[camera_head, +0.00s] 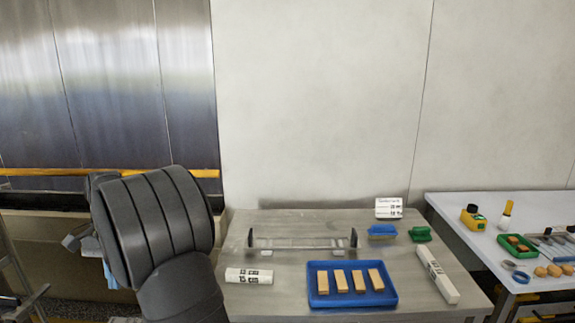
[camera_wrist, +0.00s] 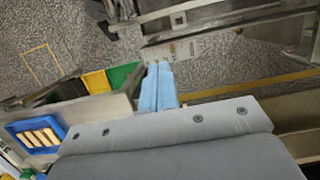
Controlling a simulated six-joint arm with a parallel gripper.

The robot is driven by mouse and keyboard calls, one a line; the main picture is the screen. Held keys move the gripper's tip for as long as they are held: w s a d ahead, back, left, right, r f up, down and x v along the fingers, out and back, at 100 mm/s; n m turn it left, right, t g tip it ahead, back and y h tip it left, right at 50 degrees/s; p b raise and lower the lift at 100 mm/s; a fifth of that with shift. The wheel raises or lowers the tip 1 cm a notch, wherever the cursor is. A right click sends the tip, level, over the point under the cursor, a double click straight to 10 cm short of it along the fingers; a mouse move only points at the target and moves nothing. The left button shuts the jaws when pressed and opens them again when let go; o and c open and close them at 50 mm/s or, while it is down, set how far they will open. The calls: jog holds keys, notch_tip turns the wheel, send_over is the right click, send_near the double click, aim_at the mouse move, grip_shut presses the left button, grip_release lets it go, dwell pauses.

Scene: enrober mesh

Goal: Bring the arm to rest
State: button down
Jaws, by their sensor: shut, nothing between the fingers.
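My arm stands at the left of the head view, folded up in front of the low wall and left of the grey table (camera_head: 240,296). In the wrist view my gripper (camera_wrist: 159,68) shows as two light blue fingers side by side, shut with nothing between them. The fingers point out over the speckled floor, clear of the table and touching nothing. In the head view the gripper is mostly hidden behind my arm; only a bit of light blue shows.
The table holds a blue tray (camera_head: 352,302) with several tan bars, a clear bar on dark end posts (camera_head: 303,243), two white printed blocks (camera_head: 249,276) (camera_head: 438,275), a blue item (camera_head: 382,231) and a green item (camera_head: 421,234). A second table (camera_head: 470,205) stands right. Coloured bins (camera_wrist: 96,81) sit beside the fingers.

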jog(key=s+r+t, duration=0.3)
jog(key=s+r, duration=0.4)
jog(key=s, duration=0.3)
jog(key=shift+s+f, duration=0.15)
jog(key=shift+f, duration=2.15)
